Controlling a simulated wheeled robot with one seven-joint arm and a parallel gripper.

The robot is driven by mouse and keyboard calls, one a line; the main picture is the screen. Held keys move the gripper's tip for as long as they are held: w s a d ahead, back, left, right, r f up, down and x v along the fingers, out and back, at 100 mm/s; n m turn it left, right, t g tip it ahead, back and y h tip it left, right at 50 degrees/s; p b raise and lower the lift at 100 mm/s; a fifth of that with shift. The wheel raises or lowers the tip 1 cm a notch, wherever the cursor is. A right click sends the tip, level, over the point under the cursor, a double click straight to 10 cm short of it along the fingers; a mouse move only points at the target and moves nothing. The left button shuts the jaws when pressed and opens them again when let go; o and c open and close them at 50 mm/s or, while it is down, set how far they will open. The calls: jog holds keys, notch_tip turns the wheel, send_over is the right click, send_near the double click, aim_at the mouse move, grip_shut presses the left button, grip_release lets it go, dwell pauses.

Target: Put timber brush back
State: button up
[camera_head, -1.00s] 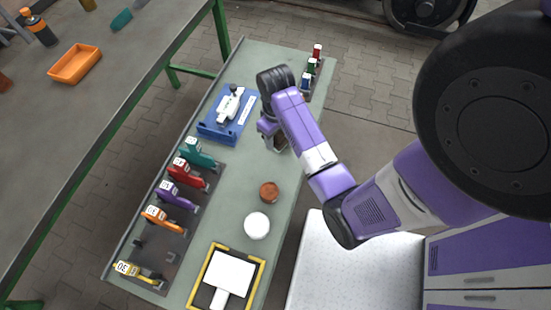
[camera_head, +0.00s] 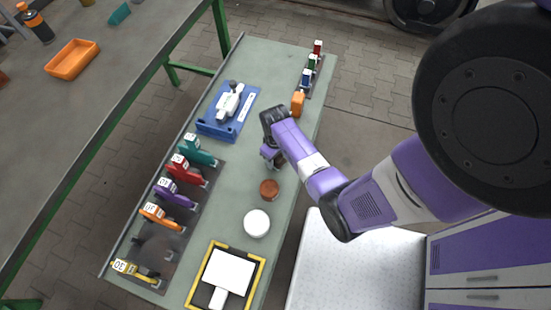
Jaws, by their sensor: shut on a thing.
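My gripper (camera_head: 273,160) hangs over the middle of the green bench, shut on a small brown thing (camera_head: 280,160). It may be the timber brush, but my gripper and wrist hide most of it and I cannot tell its full shape. A round reddish-brown piece (camera_head: 269,189) lies on the bench just below my gripper in the picture, with a white round piece (camera_head: 257,223) below that.
A row of coloured, numbered tools (camera_head: 176,196) stands in a dark rack on the left. A blue fixture (camera_head: 228,111) lies above it. An orange block (camera_head: 298,103) stands near small coloured bottles (camera_head: 306,78). A yellow-edged frame (camera_head: 205,262) holds a white paddle.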

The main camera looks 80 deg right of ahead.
jog(key=shift+f, duration=0.15)
jog(key=o, duration=1.2)
